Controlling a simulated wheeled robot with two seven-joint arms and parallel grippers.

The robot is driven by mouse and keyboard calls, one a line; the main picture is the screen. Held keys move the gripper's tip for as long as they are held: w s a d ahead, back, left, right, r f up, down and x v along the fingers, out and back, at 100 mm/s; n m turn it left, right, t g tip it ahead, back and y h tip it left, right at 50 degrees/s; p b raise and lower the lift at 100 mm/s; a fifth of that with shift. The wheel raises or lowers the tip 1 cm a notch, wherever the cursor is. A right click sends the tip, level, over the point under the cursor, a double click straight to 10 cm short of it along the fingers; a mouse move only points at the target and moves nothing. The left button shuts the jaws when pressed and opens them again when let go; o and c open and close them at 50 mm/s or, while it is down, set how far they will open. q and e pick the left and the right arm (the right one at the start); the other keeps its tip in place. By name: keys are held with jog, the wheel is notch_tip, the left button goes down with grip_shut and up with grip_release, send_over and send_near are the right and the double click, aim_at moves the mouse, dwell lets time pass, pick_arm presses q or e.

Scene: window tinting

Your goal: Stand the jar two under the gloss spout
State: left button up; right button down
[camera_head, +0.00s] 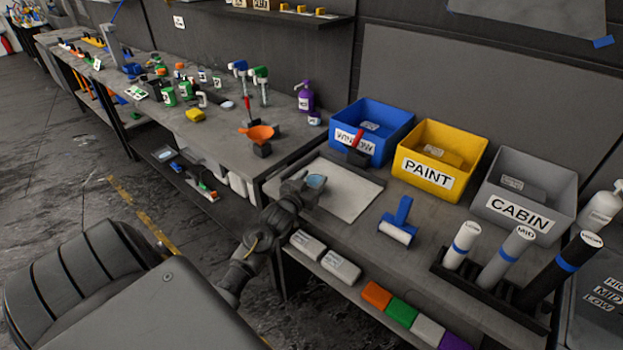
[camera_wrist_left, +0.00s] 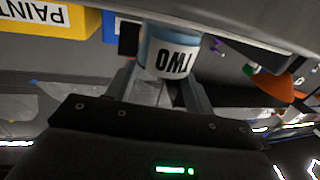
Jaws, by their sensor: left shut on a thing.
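My left gripper (camera_head: 311,187) is over the near-left edge of a pale sheet on the bench. It is shut on jar two (camera_head: 316,181), whose pale blue top shows between the fingers in the head view. In the left wrist view, the jar (camera_wrist_left: 168,52) is a pale blue and white cylinder between the two fingers, and its "TWO" label reads upside down. I cannot tell whether the jar touches the sheet. I cannot pick out a spout marked gloss in either view. My right gripper is not in view.
The pale sheet (camera_head: 352,201) lies before blue (camera_head: 388,145), yellow (camera_head: 452,185) and grey (camera_head: 545,215) bins. A blue roller (camera_head: 403,212) lies to its right. A gap separates the benches' front edges.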

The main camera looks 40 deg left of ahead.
pick_arm(q)
jog(key=shift+f, duration=0.15)
jog(key=o, duration=0.7)
jog(key=shift+c, duration=0.2)
jog(key=o, duration=0.3)
jog(key=shift+o, duration=0.2)
